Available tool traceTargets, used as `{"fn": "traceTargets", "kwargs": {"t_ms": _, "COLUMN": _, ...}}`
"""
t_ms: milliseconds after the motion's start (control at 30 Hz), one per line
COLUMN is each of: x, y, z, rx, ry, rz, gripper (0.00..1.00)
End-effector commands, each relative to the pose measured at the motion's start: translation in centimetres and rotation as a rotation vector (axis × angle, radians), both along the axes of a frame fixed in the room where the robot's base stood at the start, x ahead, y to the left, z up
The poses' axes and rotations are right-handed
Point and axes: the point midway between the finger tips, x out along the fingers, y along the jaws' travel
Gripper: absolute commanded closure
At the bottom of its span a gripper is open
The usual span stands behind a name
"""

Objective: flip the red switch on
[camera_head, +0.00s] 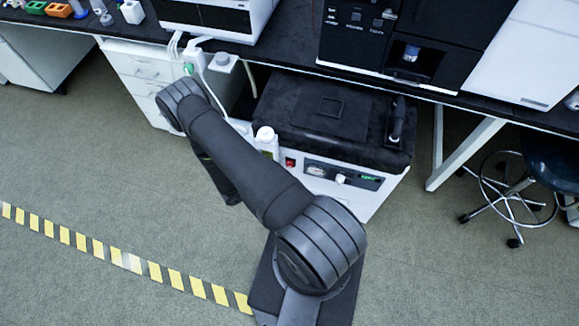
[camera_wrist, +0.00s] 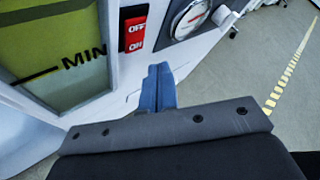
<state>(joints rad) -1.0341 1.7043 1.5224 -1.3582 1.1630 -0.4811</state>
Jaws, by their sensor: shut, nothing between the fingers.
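The red switch (camera_wrist: 134,34) sits in a black frame on the front of a white machine, marked OFF and ON. I cannot tell which half is pressed in. It also shows as a small red patch in the head view (camera_head: 290,162), on the front of the machine (camera_head: 380,195) with the black top. My gripper (camera_wrist: 158,72) is shut and empty. In the wrist view its blue fingertips are below and slightly right of the switch, apart from it in the picture. In the head view my gripper is hidden behind my arm.
A round gauge (camera_wrist: 192,18) is right of the switch in the wrist view. A level window (camera_wrist: 60,60) marked MIN is on its left. A stool (camera_head: 510,190) is at the right.

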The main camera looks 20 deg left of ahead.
Motion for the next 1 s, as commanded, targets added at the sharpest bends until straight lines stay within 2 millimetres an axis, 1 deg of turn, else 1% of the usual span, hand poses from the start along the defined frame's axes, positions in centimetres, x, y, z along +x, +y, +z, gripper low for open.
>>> {"fn": "traceTargets", "kwargs": {"t_ms": 100, "x": 1.0, "y": 0.0, "z": -0.1, "rx": 0.001, "ry": -0.001, "rz": -0.002, "gripper": 1.00}}
{"fn": "traceTargets", "kwargs": {"t_ms": 233, "x": 1.6, "y": -0.1, "z": -0.2, "rx": 0.000, "ry": -0.001, "rz": -0.001, "gripper": 1.00}}
{"fn": "traceTargets", "kwargs": {"t_ms": 1000, "x": 1.7, "y": 0.0, "z": -0.2, "rx": -0.001, "ry": -0.001, "rz": 0.000, "gripper": 1.00}}
